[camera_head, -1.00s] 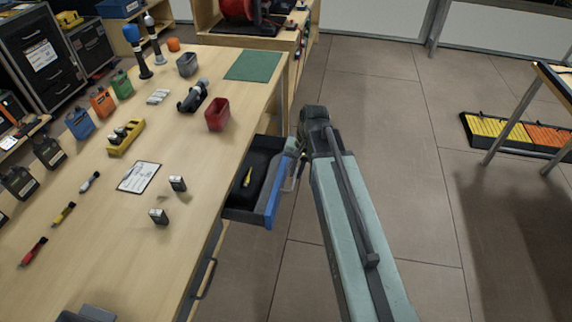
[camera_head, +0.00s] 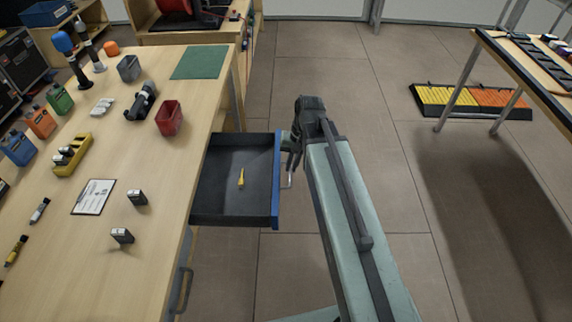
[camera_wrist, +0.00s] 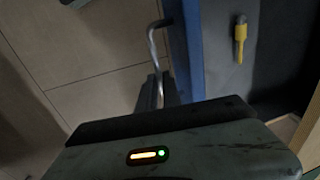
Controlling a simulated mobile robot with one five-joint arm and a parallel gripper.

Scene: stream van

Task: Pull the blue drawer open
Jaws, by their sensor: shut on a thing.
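The blue drawer (camera_head: 276,190) stands pulled out from the side of the wooden workbench, with its dark inside open to view. Its blue front faces right. A small yellow-handled item (camera_head: 241,178) lies on the drawer's floor, and it also shows in the wrist view (camera_wrist: 240,40). A grey bar handle (camera_wrist: 153,42) is on the blue front. My gripper (camera_head: 290,158) is at the handle, just right of the drawer front. In the wrist view its fingers (camera_wrist: 158,92) are shut around the handle's near part. My arm hides some of the contact in the head view.
The workbench (camera_head: 150,245) holds a red bin (camera_head: 169,118), a clipboard (camera_head: 94,197), bottles and tools. Another drawer handle (camera_head: 183,290) sticks out below the bench edge. Floor (camera_head: 400,170) is free to the right, up to another table (camera_head: 540,75).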

